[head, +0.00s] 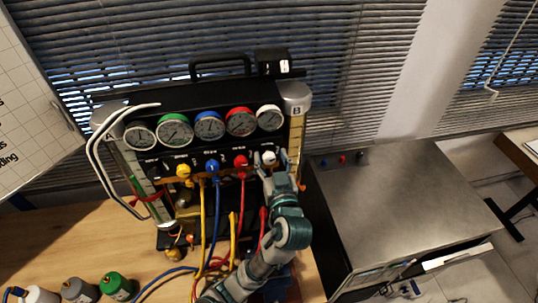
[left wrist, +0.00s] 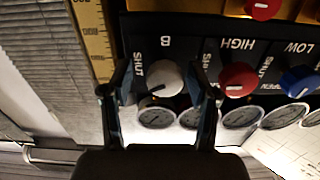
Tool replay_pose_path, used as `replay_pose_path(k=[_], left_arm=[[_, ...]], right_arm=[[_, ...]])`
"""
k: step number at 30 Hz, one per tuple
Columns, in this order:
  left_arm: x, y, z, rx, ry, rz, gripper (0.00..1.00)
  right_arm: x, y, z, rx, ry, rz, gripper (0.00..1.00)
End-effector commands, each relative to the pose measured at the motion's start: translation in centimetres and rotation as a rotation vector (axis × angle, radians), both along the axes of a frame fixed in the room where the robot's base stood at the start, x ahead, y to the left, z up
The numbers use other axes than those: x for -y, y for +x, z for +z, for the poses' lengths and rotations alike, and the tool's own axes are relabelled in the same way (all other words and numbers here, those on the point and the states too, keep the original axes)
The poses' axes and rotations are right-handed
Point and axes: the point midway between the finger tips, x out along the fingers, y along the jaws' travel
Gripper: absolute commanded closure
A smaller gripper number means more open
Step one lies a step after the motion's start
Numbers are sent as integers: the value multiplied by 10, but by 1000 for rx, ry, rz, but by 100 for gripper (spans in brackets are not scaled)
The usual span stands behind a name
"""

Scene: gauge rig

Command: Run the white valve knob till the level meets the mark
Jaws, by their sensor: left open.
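The white valve knob (head: 268,158) is at the right end of the row of knobs on the black gauge panel. In the left wrist view the white knob (left wrist: 160,78) has a dark pointer line and sits beside the words "B" and "SHUT". My left gripper (head: 273,166) is at the white knob, and its open fingers (left wrist: 160,88) stand on either side of it; a gap shows, so contact cannot be told. The yellow-scaled column B (head: 297,135) stands at the panel's right end, and its scale (left wrist: 92,35) shows in the wrist view. Its level and mark are not readable.
A red knob (head: 240,161), blue knob (head: 212,166) and yellow knob (head: 183,171) sit left of the white one. Gauges (head: 209,125) line the panel above. Hoses (head: 241,205) hang below. A metal cabinet (head: 400,190) stands at right; bottles (head: 115,285) stand at lower left.

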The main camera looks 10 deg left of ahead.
Motion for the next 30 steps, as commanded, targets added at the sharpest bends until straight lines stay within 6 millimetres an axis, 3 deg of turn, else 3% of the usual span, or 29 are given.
replay_pose_path(k=[2,6,9,10,15,18,24,30], left_arm=[[-3,0,0,0,-2,-1,40],[-6,1,-1,-1,-5,-3,72],[-9,2,-2,-2,-6,-6,98],[-9,2,-2,-2,-6,-6,100],[-7,2,-2,-6,1,0,100],[-6,2,0,-35,59,0,100],[-6,2,2,-137,293,-4,100],[-5,2,-1,-187,423,-4,100]], right_arm=[[15,-1,0,-2,-17,0,53],[30,-1,0,-2,-35,-3,53],[31,-1,0,-2,-37,-4,53],[29,-1,0,-2,-35,-4,53],[5,-2,1,-4,-6,-6,53],[-1,0,11,-1,1,-4,53],[10,3,44,4,-12,-1,53],[16,4,56,5,-19,-3,53]])
